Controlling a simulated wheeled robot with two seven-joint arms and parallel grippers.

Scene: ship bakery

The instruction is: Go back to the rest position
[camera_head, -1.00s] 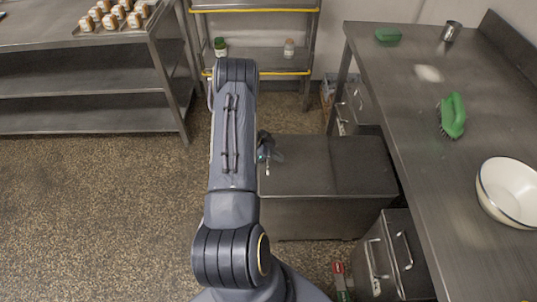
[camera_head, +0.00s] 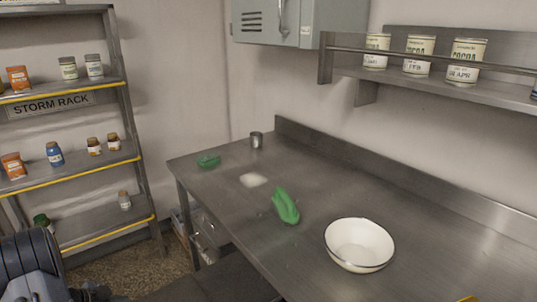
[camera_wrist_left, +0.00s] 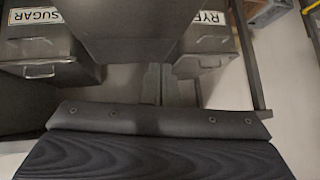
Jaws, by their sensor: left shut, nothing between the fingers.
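My left arm shows only at the lower left corner of the head view. My left gripper (camera_head: 95,292) is a small dark shape at the bottom edge there, partly cut off. It is shut with nothing held, low and to the left of the steel counter (camera_head: 225,215). The left wrist view shows a dark part of my own arm across the bottom, with bins labelled SUGAR (camera_wrist_left: 45,50) and RYE (camera_wrist_left: 205,45) beyond it.
The storm rack (camera_head: 130,115) holds jars and boxes at left. Cocoa tins (camera_head: 418,55) sit on a wall shelf.

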